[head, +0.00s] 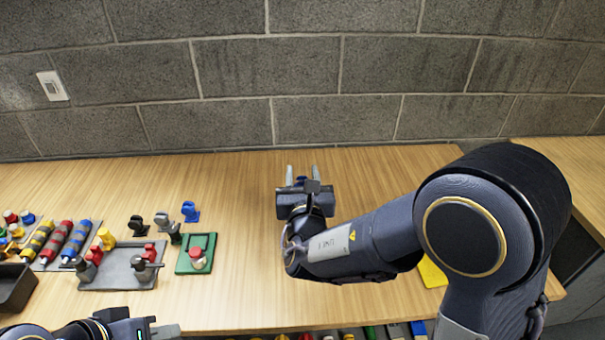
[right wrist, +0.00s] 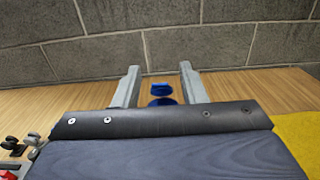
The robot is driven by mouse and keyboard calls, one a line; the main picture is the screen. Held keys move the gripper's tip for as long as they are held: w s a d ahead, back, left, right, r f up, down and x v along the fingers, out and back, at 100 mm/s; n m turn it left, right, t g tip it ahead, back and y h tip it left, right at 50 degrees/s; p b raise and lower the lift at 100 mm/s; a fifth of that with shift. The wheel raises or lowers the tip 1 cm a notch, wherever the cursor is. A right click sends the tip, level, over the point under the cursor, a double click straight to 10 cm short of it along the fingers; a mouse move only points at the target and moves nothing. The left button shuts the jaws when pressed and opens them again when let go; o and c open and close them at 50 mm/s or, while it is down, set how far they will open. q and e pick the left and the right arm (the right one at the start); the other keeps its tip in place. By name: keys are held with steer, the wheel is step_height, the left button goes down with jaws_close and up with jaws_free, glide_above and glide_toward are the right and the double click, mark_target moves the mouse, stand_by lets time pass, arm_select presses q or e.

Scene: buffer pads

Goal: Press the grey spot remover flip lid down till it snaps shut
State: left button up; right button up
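I cannot tell for certain which piece is the grey spot remover. Two small dark grey pieces with raised parts, left (head: 82,265) and right (head: 145,268), stand on a grey pad (head: 117,278) at left in the head view. My right gripper (head: 302,172) points at the wall over the middle of the table, fingers apart, far right of them. In the right wrist view a small blue thing (right wrist: 161,89) shows between its fingertips (right wrist: 160,75), touching neither. My left gripper (head: 165,330) is partly seen at the bottom edge, below the grey pad; its fingers are mostly cut off.
A green pad (head: 184,264) holds a red-topped piece (head: 198,258). Behind stand black (head: 137,225) and blue (head: 190,212) pieces. A yellow pad (head: 431,272) lies behind my right arm.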

mark_target(302, 179)
jaws_close()
steer(key=shift+f, duration=0.1)
steer(key=shift+f+b, duration=0.1)
steer(key=shift+b, duration=0.35)
steer(key=t+b, duration=0.2)
steer(key=b, duration=0.4)
steer(key=s+f+t+b, duration=0.1)
steer(key=t+b, duration=0.1)
steer(key=b, duration=0.5)
steer(key=f+t+b, duration=0.1)
steer(key=t+b, duration=0.1)
steer(key=b, duration=0.5)
steer(key=shift+s+f, duration=0.25)
steer(key=shift+s, duration=0.05)
steer(key=shift+r+t+b, duration=0.15)
steer(key=shift+t+b, duration=0.35)
steer(key=shift+b, duration=0.15)
